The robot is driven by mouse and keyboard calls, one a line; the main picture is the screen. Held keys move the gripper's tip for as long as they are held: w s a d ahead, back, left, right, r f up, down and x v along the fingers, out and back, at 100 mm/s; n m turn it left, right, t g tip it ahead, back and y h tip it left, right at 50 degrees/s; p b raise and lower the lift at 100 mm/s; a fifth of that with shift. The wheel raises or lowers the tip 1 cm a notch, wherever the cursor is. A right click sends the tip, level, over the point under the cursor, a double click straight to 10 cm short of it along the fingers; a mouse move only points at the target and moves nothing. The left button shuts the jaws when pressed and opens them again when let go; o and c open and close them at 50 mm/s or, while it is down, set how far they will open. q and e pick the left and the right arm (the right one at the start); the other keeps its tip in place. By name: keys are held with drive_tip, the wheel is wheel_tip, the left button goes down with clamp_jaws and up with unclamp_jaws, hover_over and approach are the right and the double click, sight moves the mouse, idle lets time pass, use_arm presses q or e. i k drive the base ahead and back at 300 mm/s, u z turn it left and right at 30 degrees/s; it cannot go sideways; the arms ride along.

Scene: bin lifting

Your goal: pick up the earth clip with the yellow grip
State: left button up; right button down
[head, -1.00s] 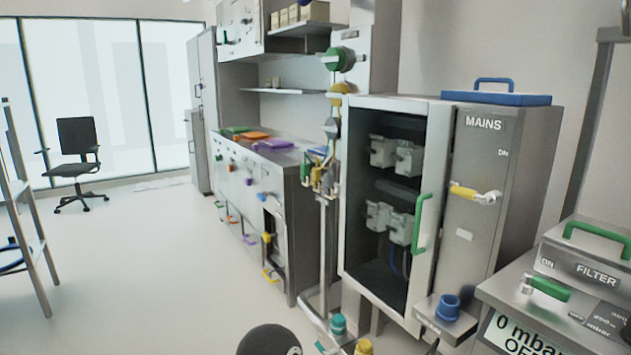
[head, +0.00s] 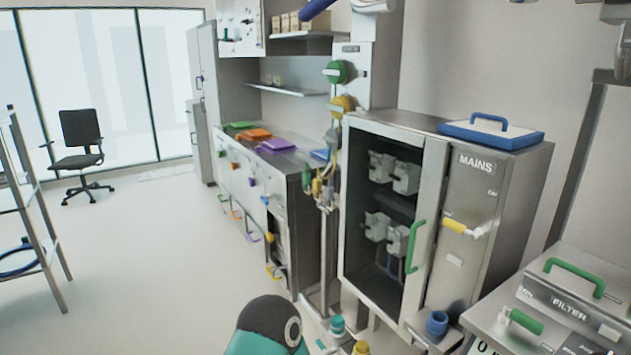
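A cluster of small clips hangs on an upright post beside the mains cabinet, in the middle of the head view. One has a yellow grip and looks like the yellow earth clip (head: 317,187); its jaws are too small to make out. Green and grey parts hang close around it. Neither gripper's fingertips can be made out in the head view. A dark and teal rounded part, apparently my arm, rises at the bottom centre, well below the clips.
The mains cabinet (head: 478,225) stands right of the clips, its green-handled front showing grey units inside. A blue-rimmed tray (head: 490,134) lies on top. A filter unit (head: 565,300) fills the lower right. A long bench (head: 255,190) stands behind left.

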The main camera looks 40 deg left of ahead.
sight(317, 183)
drive_tip(key=z, duration=0.45)
drive_tip(key=i, duration=0.15)
drive_tip(key=u, duration=2.95)
drive_tip(key=i, duration=4.55)
drive_tip(key=z, duration=1.3)
